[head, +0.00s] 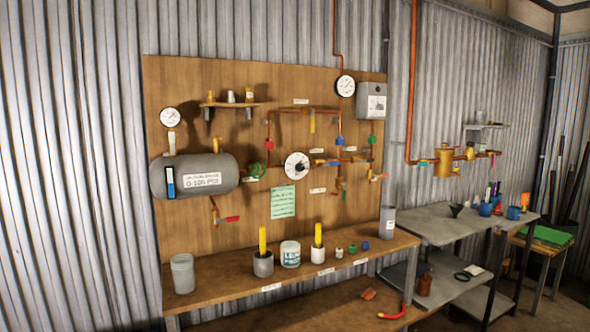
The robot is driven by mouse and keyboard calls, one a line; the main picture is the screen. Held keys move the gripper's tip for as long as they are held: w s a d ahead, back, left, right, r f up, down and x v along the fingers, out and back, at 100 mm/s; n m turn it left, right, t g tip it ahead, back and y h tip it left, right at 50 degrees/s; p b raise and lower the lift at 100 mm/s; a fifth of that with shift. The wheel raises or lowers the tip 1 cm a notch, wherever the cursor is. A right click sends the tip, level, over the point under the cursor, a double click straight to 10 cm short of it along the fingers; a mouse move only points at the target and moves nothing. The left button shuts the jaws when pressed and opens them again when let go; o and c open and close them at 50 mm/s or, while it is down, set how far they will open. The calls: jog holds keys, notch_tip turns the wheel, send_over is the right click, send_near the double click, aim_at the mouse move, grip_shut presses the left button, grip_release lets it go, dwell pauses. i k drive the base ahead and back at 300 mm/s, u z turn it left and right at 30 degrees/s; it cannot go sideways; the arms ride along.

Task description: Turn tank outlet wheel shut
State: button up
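The grey horizontal tank (193,175) is fixed to the left half of a wooden board and carries a white label. A green handwheel (257,170) sits on the pipe at the tank's right end, left of a round white dial (297,166); it looks like the tank outlet wheel. How far the wheel is turned cannot be told from here. My gripper is not in this view, and nothing stands in front of the wheel.
A wooden shelf (226,293) below the board carries a grey container (182,273), cups and small knobs. A red-handled valve (226,219) hangs under the tank. A grey metal table (437,222) stands to the right. The space directly before the board looks clear.

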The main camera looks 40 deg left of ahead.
aim_at(257, 170)
jog(key=z, duration=0.1)
jog(key=i, duration=2.55)
jog(key=u, duration=2.1)
jog(key=i, duration=0.2)
jog(key=u, duration=2.15)
jog(key=i, duration=0.4)
jog(key=u, duration=0.5)
